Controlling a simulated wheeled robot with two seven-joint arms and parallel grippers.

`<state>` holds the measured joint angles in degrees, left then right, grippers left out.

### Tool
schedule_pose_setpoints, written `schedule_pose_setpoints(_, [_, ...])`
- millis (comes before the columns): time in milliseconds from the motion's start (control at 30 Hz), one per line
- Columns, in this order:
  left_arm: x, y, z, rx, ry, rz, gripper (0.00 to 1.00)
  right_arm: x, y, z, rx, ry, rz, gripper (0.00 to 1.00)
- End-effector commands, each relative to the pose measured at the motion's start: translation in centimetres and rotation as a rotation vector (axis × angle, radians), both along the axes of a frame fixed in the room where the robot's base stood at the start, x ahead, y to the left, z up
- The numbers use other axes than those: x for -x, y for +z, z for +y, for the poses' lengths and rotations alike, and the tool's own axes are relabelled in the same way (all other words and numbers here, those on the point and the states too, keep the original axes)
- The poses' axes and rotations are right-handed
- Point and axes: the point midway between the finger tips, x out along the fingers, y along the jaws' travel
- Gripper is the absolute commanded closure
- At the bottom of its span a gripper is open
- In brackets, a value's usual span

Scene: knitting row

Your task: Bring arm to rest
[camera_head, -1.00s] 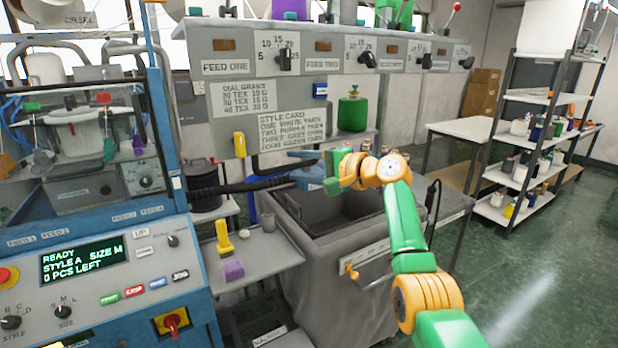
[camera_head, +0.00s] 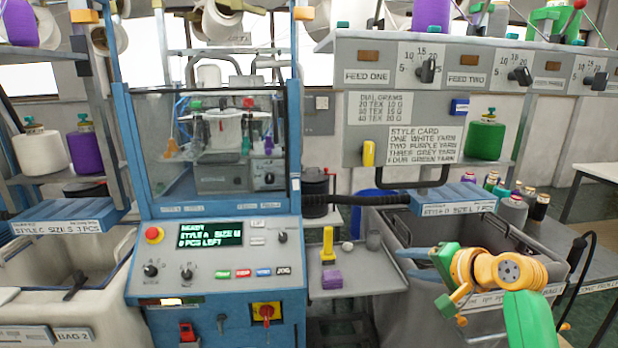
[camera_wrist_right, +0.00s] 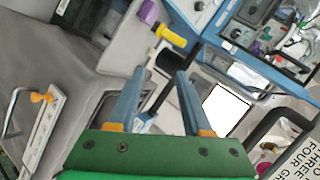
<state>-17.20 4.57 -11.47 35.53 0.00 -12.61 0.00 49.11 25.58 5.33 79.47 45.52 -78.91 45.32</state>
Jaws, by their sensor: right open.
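My right arm comes in from the lower right of the head view, green with orange joints. Its gripper (camera_head: 408,263) has two blue-grey fingers pointing left, over the front left part of the grey bin (camera_head: 400,315). In the right wrist view the two fingers (camera_wrist_right: 160,75) stand apart with nothing held between them. Part of the grey bin wall (camera_wrist_right: 60,75) shows left of the fingers there. My left gripper is not in view.
The blue knitting machine (camera_head: 215,315) stands left of the bin. A small grey shelf (camera_head: 370,285) between them holds a yellow tool (camera_head: 328,245) and a purple block (camera_head: 332,280). A labelled blue chute (camera_head: 455,200) overhangs the bin. A pale bin (camera_head: 110,295) stands far left.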

Motion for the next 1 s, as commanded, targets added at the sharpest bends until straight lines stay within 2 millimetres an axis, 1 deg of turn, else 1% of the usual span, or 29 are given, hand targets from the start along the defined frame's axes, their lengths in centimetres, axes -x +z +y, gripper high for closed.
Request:
schedule_pose_setpoints(33, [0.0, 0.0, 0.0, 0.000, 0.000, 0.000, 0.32, 1.8, -5.1, 1.4, 0.127, 0.058, 0.063, 0.51])
schedule_pose_setpoints(67, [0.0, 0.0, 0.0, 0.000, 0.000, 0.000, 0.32, 3.1, -7.9, 2.1, 0.211, 0.100, 0.093, 0.51])
schedule_pose_setpoints(100, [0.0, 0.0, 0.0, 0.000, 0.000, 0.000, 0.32, 5.2, -11.4, 3.1, 0.316, 0.162, 0.135, 0.51])
schedule_pose_setpoints(167, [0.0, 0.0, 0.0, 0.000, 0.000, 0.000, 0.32, 8.6, -15.6, 4.3, 0.449, 0.254, 0.184, 0.51])
schedule_pose_setpoints(200, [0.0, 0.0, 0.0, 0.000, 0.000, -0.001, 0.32, 10.8, -17.7, 5.0, 0.521, 0.310, 0.211, 0.51])
schedule_pose_setpoints(267, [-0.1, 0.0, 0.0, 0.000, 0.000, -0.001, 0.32, 14.0, -20.2, 5.9, 0.606, 0.388, 0.242, 0.51])
schedule_pose_setpoints(300, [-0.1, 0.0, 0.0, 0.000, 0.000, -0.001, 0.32, 15.9, -21.4, 6.4, 0.654, 0.433, 0.260, 0.51])
schedule_pose_setpoints(367, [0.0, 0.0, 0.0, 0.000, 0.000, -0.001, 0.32, 18.5, -22.7, 6.9, 0.711, 0.491, 0.279, 0.51])
schedule_pose_setpoints(400, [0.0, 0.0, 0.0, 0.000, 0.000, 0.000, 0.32, 20.1, -23.4, 7.3, 0.743, 0.528, 0.293, 0.51])
schedule_pose_setpoints(500, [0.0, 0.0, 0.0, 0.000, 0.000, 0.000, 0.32, 23.8, -24.5, 7.9, 0.807, 0.607, 0.318, 0.51])
schedule_pose_setpoints(633, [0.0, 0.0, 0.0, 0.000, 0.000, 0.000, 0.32, 28.1, -25.0, 8.4, 0.870, 0.692, 0.350, 0.51])
schedule_pose_setpoints(800, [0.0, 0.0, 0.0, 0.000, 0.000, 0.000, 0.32, 33.1, -24.8, 8.7, 0.931, 0.786, 0.391, 0.51])
schedule_pose_setpoints(833, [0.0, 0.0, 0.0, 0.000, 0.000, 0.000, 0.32, 33.4, -25.2, 8.7, 0.938, 0.795, 0.398, 0.51])
schedule_pose_setpoints(900, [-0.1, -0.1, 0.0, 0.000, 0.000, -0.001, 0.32, 32.9, -27.3, 8.7, 0.935, 0.800, 0.408, 0.51])
schedule_pose_setpoints(1000, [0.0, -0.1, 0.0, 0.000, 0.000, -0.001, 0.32, 32.7, -30.0, 8.8, 0.929, 0.810, 0.421, 0.51])
